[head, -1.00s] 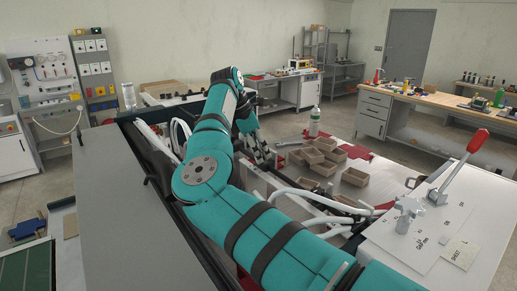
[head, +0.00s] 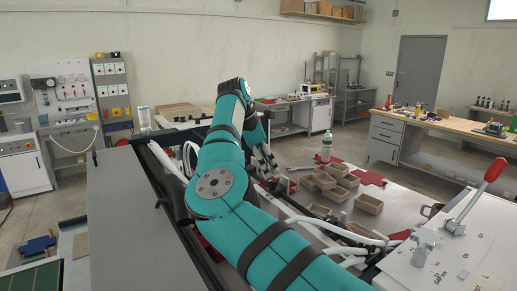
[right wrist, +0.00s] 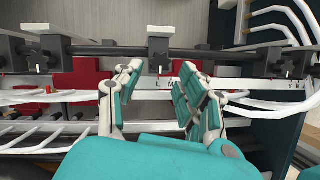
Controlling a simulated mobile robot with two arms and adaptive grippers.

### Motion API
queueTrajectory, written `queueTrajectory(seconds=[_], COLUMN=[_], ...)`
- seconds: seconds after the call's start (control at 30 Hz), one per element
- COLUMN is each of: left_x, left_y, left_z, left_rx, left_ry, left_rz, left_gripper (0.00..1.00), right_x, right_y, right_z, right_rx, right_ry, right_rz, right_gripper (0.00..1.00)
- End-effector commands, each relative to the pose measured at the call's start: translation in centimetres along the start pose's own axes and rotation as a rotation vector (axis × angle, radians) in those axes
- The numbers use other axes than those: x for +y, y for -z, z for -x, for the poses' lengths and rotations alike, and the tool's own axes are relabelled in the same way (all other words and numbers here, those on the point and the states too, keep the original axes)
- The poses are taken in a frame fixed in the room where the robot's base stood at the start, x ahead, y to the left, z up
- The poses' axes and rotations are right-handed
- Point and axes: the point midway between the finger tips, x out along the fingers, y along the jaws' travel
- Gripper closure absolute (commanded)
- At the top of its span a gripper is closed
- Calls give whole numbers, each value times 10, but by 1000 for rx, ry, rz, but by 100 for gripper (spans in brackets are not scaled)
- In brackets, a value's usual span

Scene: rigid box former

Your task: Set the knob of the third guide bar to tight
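My right gripper (right wrist: 160,78) is open and empty in the right wrist view, its two fingers spread apart. Just beyond the fingertips, a dark clamp block with a pale top (right wrist: 159,50) sits on a dark cross rail (right wrist: 220,55). A second clamp block with a dark knob (right wrist: 42,54) is at the left, and another block (right wrist: 300,60) is at the right edge. I cannot tell which belongs to the third guide bar, nor its knob setting. In the head view, my right gripper (head: 264,158) is partly hidden behind my arm. My left gripper is out of view.
White curved rods (right wrist: 60,125) and red parts (right wrist: 85,80) lie below the rail. A grey panel (head: 140,220) lies left of my arm.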

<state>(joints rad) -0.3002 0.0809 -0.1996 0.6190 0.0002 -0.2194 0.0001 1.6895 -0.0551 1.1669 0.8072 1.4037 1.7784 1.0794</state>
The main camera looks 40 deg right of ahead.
Motion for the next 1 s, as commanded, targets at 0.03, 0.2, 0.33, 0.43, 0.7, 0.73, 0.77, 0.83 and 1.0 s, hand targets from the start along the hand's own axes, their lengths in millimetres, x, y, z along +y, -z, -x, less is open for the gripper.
queueTrajectory(seconds=[0.03, 0.2, 0.33, 0.43, 0.7, 0.73, 0.77, 0.83, 1.0], left_x=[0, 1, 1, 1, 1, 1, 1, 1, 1], left_y=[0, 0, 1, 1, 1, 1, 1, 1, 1], left_z=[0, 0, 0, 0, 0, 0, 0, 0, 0], left_rx=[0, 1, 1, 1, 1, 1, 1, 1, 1], left_ry=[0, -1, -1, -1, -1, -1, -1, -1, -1], left_rz=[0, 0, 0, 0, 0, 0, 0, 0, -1], left_gripper=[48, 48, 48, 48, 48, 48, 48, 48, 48], right_x=[1, 0, 0, 0, 0, 0, 0, 0, 0], right_y=[-1, -1, -1, -1, 0, 0, 0, 0, 0], right_z=[14, 50, 66, 73, 77, 77, 77, 77, 77], right_rx=[0, 0, 0, 0, 0, 0, 0, 0, 0], right_ry=[-5, -3, -2, 0, 0, 0, 0, 0, 0], right_rz=[2, 1, 1, -1, -1, -1, -1, -1, -1], right_gripper=[61, 61, 61, 61, 61, 61, 61, 61, 61])
